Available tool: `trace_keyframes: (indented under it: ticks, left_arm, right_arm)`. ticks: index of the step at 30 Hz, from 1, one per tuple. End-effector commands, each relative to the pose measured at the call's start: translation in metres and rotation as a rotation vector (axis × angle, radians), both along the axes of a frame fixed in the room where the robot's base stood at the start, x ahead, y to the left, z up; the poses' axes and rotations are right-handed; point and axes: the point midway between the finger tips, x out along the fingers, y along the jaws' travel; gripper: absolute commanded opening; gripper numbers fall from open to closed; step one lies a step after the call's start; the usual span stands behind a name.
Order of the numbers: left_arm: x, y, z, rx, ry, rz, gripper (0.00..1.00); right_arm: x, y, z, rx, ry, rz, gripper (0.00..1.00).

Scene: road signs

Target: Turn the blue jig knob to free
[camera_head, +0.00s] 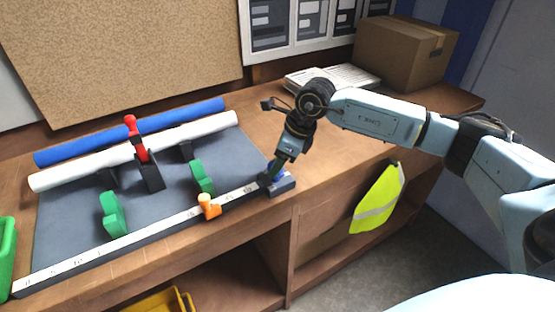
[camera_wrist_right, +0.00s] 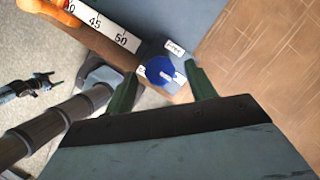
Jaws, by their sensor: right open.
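The blue jig knob (camera_wrist_right: 160,72) is a round blue piece on a grey block at the end of the white ruler (camera_wrist_right: 108,30), past its 50 mark. Small white labels (camera_wrist_right: 175,47) lie beside it, too small to read surely. My right gripper (camera_wrist_right: 161,69) is open, pointing down, with its two green fingers on either side of the knob in the picture. I cannot tell whether they touch it. In the head view my right gripper (camera_head: 274,176) covers much of the knob, above the grey-blue block (camera_head: 283,187).
An orange stop (camera_head: 208,206) sits on the ruler. Green supports (camera_head: 112,214), a red-handled clamp (camera_head: 140,150), a white tube (camera_head: 80,172) and a blue tube (camera_head: 90,143) are on the grey mat. The bench right of the block is clear, with a cardboard box (camera_head: 400,55) behind.

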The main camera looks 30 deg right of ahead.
Motion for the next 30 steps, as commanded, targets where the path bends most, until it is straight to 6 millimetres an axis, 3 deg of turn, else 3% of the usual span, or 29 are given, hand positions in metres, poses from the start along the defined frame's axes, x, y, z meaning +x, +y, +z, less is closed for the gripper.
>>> trace_keyframes:
  ticks: [4, 13, 23, 30]
  left_arm:
    - [0.0, 0.0001, 0.0013, 0.0, 0.0, 0.0, 0.64]
    - [0.0, 0.0001, 0.0012, 0.0, 0.0, 0.0, 0.64]
    - [0.0, 0.0001, 0.0012, 0.0, 0.0, 0.0, 0.64]
    - [0.0, 0.0001, -0.0012, 0.0, 0.0, 0.0, 0.64]
  right_arm:
    - [0.0024, 0.0025, -0.0095, -0.001, 0.001, 0.0, 0.56]
    - [0.0029, 0.0033, -0.0113, -0.001, 0.001, 0.0, 0.56]
    - [0.0028, 0.0033, -0.0109, 0.0, 0.0, 0.0, 0.12]
    - [0.003, 0.0032, -0.0113, 0.001, 0.001, 0.017, 0.11]
